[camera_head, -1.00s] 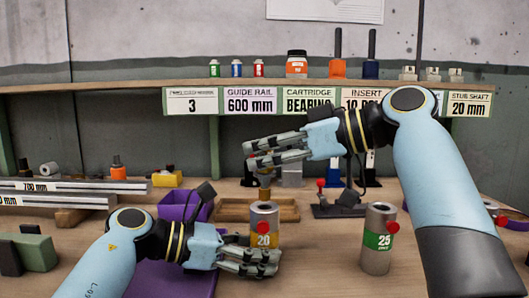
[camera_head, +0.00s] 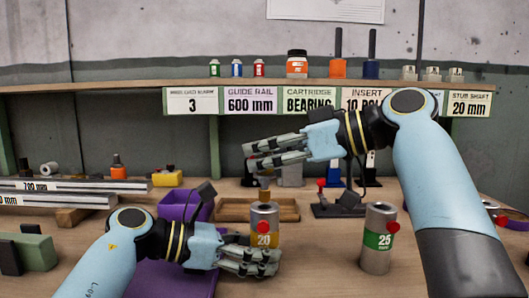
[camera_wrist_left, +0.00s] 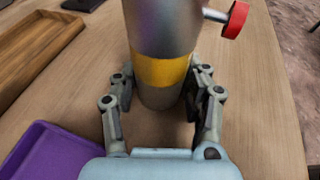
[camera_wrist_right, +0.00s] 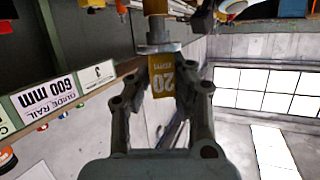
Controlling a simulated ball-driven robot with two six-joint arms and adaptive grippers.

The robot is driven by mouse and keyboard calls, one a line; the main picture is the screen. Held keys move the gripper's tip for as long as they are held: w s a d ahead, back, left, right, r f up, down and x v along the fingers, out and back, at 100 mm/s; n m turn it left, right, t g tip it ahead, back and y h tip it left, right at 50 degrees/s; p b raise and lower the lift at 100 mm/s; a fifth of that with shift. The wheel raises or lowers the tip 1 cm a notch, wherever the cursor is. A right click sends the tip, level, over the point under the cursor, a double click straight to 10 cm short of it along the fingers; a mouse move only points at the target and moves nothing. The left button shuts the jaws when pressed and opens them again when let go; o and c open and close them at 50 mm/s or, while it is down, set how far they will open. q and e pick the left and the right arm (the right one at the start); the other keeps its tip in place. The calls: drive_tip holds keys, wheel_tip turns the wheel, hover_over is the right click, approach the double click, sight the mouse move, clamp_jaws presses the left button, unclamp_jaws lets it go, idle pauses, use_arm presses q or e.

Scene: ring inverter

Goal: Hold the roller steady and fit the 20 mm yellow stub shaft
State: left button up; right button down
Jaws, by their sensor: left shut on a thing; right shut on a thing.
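The grey metal roller (camera_head: 264,217) stands upright on the bench, with a yellow band marked 20 and a red knob. My left gripper (camera_head: 250,265) is shut around its lower part; in the left wrist view the fingers (camera_wrist_left: 155,105) flank the roller (camera_wrist_left: 160,35) below the yellow band. My right gripper (camera_head: 262,155) is above the roller, shut on the yellow stub shaft (camera_head: 264,181). In the right wrist view the stub shaft (camera_wrist_right: 164,82) shows its 20 label between the fingers. Its lower end is at the roller's top; I cannot tell whether it is inside.
A second roller with a green 25 band (camera_head: 378,240) stands to the right, near my right forearm. A purple tray (camera_head: 175,280) lies under my left arm. A wooden tray (camera_head: 290,212) and a dark stand (camera_head: 340,208) are behind. Guide rails (camera_head: 60,190) lie left.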

sight(265, 182)
drive_tip(key=shift+f, duration=2.55)
drive_tip(key=c, duration=1.1)
unclamp_jaws()
drive_tip(key=shift+c, duration=0.2)
drive_tip(key=v, duration=1.2)
use_arm(q)
drive_tip(key=o, duration=0.9)
drive_tip(key=shift+o, duration=0.2)
